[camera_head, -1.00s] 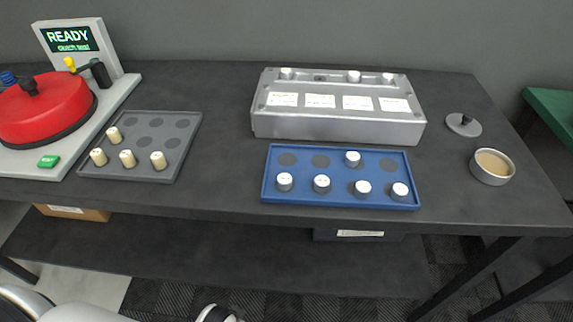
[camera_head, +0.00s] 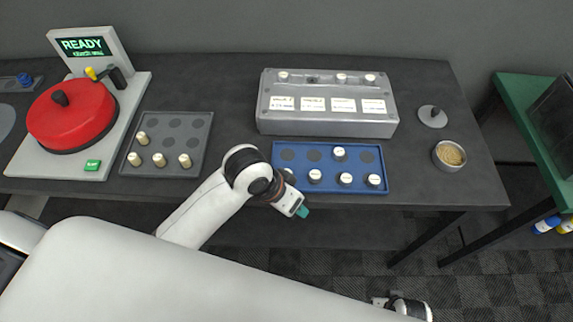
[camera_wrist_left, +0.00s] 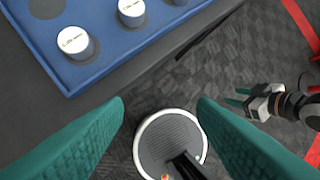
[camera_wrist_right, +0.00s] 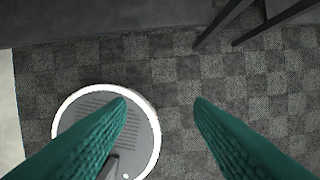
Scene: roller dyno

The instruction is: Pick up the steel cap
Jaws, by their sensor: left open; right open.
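A grey round cap (camera_head: 432,116) with a dark knob lies flat at the right of the table in the head view; it looks like the steel cap. It is just behind a round metal dish (camera_head: 449,155) with tan contents. My left gripper (camera_head: 301,211) is open and empty at the table's front edge, by the blue tray, well left of the cap. Its teal fingers (camera_wrist_left: 160,104) are apart over the floor. My right gripper (camera_head: 380,302) is low in front of the table, open and empty; its fingers (camera_wrist_right: 160,103) also point at the floor. Neither wrist view shows the cap.
The blue tray (camera_head: 327,183) with several white-topped vials lies mid-table, before a grey metal block (camera_head: 327,128). A grey tray (camera_head: 192,141) with several cream vials and a red-lidded machine (camera_head: 85,120) stand left. Bare table surrounds the cap. A green table (camera_head: 518,92) stands at far right.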

